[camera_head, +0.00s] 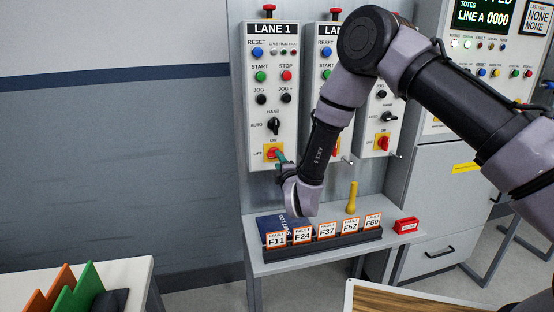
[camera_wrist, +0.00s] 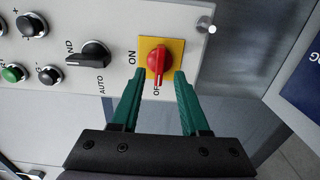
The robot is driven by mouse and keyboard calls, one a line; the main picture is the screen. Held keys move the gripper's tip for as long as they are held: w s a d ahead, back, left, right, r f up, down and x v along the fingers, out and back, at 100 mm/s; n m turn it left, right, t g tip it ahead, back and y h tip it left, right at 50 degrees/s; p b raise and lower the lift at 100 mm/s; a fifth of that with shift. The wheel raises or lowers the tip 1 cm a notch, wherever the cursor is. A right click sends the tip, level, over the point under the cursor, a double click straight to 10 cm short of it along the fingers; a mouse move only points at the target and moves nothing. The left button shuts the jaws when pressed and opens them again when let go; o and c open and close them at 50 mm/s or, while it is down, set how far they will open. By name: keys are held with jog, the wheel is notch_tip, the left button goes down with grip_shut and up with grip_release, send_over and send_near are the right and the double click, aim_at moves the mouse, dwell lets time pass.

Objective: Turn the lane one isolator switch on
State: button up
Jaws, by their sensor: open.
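The lane one isolator switch (camera_wrist: 160,62) is a red rotary handle on a yellow plate, low on the LANE 1 panel (camera_head: 257,110). It also shows in the head view (camera_head: 273,152), just left of my fingers. The wrist view is turned sideways, with ON to the left of the plate and OFF below. The red handle lies along the picture's vertical, its lower end by the OFF label. My gripper (camera_wrist: 157,75) is open, with green fingers pointing at the panel on either side of the handle's lower end. I cannot tell whether they touch it.
A black selector (camera_wrist: 92,54) sits beside the isolator. Two similar panels stand right, partly behind my arm. Below is a grey bench (camera_head: 262,266) with a rack of fault cards (camera_head: 325,238), a yellow-handled object (camera_head: 352,198) and a red block (camera_head: 406,226).

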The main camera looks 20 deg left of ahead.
jog(key=shift+x, duration=1.55)
grip_shut()
jog(key=shift+m, duration=0.4)
jog(key=m, duration=1.7)
